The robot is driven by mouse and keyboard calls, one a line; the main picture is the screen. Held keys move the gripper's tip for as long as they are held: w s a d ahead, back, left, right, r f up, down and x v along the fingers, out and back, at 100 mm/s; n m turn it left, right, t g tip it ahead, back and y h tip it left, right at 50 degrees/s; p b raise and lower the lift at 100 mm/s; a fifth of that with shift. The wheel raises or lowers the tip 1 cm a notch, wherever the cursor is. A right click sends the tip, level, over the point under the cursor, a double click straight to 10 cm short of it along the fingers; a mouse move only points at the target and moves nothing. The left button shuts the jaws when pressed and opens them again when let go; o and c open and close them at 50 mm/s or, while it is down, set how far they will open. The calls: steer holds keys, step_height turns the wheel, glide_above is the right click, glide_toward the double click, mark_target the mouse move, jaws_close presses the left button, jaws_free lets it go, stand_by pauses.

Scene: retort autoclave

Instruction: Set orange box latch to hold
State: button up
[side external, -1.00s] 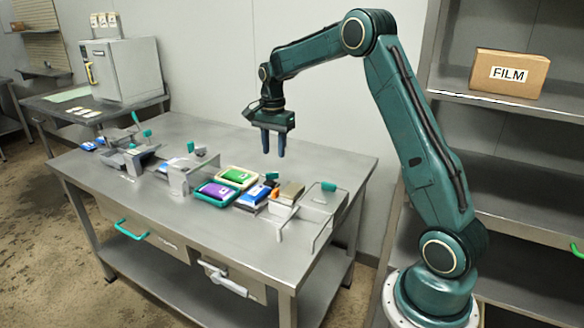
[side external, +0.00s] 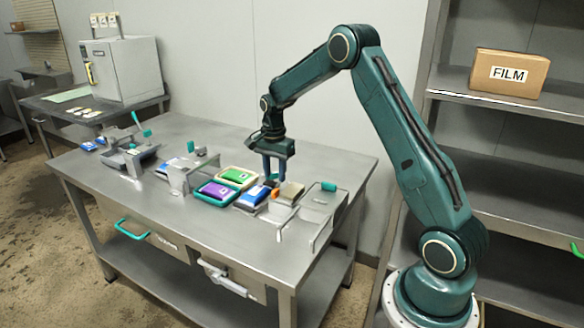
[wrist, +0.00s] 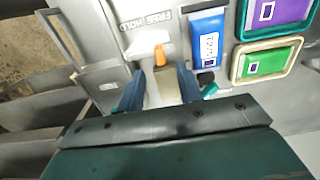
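An orange latch (wrist: 160,54) shows in the wrist view at the near end of a small tan-grey box (wrist: 166,86), just ahead of my fingertips. The latch (side external: 276,193) is also visible in the side view beside the tan block (side external: 291,190). A plate marked FREE and HOLD (wrist: 145,20) lies beyond the latch, its lettering inverted. I cannot tell which mark the latch points to. My gripper (wrist: 161,73) is open, with one finger on each side of the box, close behind the latch. In the side view my gripper (side external: 274,177) points down, low over it. Contact cannot be told.
A blue labelled pouch (wrist: 207,40) and trays with green (wrist: 268,62) and purple (wrist: 290,10) packs lie to the right in the wrist view. A clear-sided metal frame with a teal knob (side external: 328,187) stands close by. The table's back part (side external: 215,135) is clear.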

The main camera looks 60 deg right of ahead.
mark_target(275, 190)
steer(key=shift+f, duration=3)
jaws_close()
